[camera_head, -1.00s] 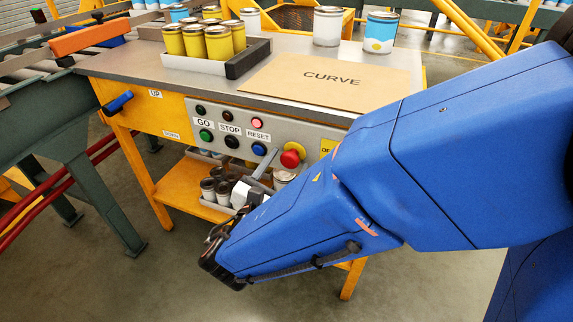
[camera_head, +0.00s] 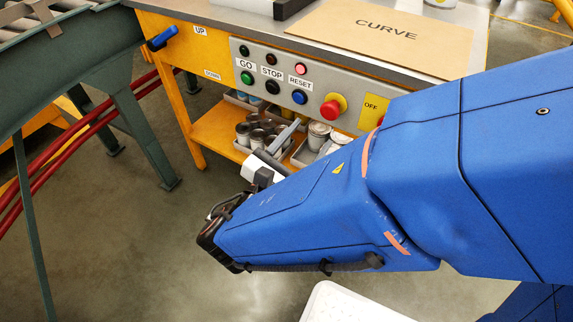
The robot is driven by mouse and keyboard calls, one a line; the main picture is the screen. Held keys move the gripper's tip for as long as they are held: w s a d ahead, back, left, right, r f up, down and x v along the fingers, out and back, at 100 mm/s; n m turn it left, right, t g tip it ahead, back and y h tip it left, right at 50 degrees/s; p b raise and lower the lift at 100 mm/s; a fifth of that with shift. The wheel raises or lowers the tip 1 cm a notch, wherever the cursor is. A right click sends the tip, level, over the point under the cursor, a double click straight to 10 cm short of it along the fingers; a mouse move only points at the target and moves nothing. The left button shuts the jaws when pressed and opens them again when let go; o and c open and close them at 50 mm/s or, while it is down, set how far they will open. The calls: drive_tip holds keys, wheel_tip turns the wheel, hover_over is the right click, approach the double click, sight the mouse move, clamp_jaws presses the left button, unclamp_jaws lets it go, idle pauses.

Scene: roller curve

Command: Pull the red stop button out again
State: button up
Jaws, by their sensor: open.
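The red stop button (camera_head: 331,109) sits on a yellow collar (camera_head: 340,101) at the right part of the grey control panel (camera_head: 318,72). It faces outward, and nothing covers it. My gripper (camera_head: 281,143) is open, with its grey fingers below and to the left of the button in the picture, apart from it. No object shows between the fingers. My blue arm reaches in from the right and partly hides the wrist side of the gripper. Whether the button is pressed in is hard to tell.
Green, black and blue buttons (camera_head: 300,97) sit left of the red one. A yellow OFF plate (camera_head: 373,108) is to its right, partly behind my arm. Cans in grey trays (camera_head: 309,152) stand on the orange shelf (camera_head: 214,135) below. A blue-handled lever (camera_head: 163,39) sticks out at left.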

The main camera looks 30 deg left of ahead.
drive_tip(key=s, duration=0.8)
drive_tip(key=shift+s+a, duration=0.25)
drive_tip(key=shift+a, duration=0.1)
